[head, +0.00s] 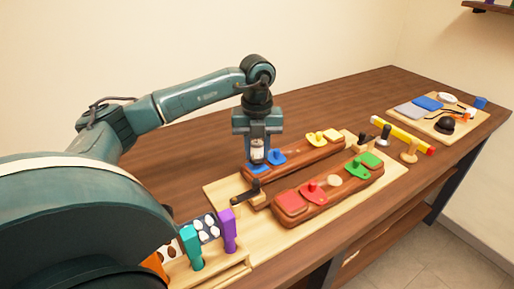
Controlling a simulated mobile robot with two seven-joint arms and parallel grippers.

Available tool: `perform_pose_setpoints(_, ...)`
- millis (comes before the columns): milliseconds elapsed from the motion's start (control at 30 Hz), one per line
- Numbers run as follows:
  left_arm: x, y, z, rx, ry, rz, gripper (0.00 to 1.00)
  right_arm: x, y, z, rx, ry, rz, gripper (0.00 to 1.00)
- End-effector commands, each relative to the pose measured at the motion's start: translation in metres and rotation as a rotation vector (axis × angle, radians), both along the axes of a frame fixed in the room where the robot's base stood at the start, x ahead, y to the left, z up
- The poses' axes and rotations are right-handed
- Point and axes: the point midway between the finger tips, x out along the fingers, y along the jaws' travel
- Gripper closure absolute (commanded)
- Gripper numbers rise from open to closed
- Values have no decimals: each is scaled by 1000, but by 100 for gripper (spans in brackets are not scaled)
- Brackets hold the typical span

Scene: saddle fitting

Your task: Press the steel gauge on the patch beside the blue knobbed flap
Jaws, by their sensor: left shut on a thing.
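The blue knobbed flap (277,157) lies on the rear brown saddle block, toward its left end. A flat blue patch (257,168) lies beside it on the left. My left gripper (258,148) points straight down over this patch and is shut on a pale grey, upright piece, which looks like the steel gauge (257,154). The gauge's lower end is at or just above the blue patch; I cannot tell whether they touch. The gripper's fingers partly hide the gauge. My right gripper is not in view.
A yellow knobbed flap (317,138) is farther along the rear block. The front block (328,194) carries red and green flaps. A black-handled clamp (246,195) stands close by. Teal (191,246) and purple (227,231) tools stand front left. A tray (403,113) lies far right.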

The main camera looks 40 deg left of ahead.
Motion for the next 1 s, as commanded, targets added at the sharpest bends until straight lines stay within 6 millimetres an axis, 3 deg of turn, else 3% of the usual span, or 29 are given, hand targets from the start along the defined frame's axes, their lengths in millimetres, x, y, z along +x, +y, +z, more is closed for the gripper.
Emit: perform_pose_setpoints(1000, 0, 0, -15, -1, -1, 0, 88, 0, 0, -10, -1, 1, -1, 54)
